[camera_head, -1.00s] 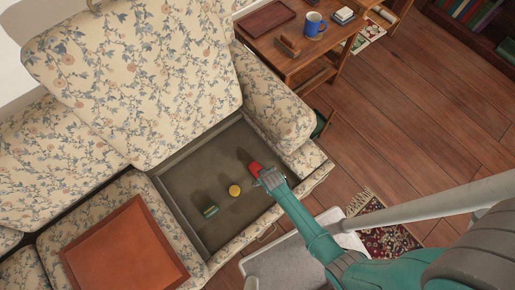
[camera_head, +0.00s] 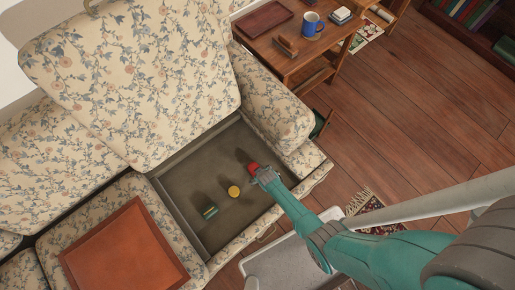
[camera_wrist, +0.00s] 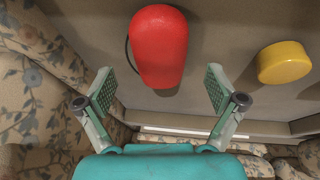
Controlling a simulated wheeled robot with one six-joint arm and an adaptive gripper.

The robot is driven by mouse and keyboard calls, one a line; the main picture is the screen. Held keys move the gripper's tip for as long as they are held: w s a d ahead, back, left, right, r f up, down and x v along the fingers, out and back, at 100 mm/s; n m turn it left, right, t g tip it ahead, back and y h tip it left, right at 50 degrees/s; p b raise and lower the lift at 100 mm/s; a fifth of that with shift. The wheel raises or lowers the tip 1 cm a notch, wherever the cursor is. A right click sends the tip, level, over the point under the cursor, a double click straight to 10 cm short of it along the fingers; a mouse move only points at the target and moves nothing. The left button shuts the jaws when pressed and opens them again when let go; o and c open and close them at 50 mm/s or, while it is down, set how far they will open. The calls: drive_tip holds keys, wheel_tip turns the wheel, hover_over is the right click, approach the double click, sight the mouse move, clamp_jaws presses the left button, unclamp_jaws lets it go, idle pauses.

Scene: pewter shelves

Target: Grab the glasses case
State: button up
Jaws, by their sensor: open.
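The glasses case, a red rounded oblong (camera_head: 254,168), lies on the grey-brown floor of the sofa's open storage compartment (camera_head: 181,184). In the wrist view the red case (camera_wrist: 158,45) lies ahead of my gripper, centred between the lines of its two fingers. My gripper (camera_wrist: 160,90) is open and empty. Its fingertips stand on either side of the case's near end, and no contact shows. In the head view my gripper (camera_head: 264,174) covers part of the case.
A yellow round object (camera_head: 234,191) and a dark green striped object (camera_head: 210,211) lie in the compartment, left of the case. Padded floral sofa edges surround it. An orange-brown board (camera_head: 128,250) lies on the left seat. A wooden table (camera_head: 291,66) stands beyond the armrest.

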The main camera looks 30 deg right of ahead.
drive_tip(key=shift+x, duration=1.75)
drive_tip(key=c, duration=1.3)
drive_tip(key=shift+r, duration=0.2)
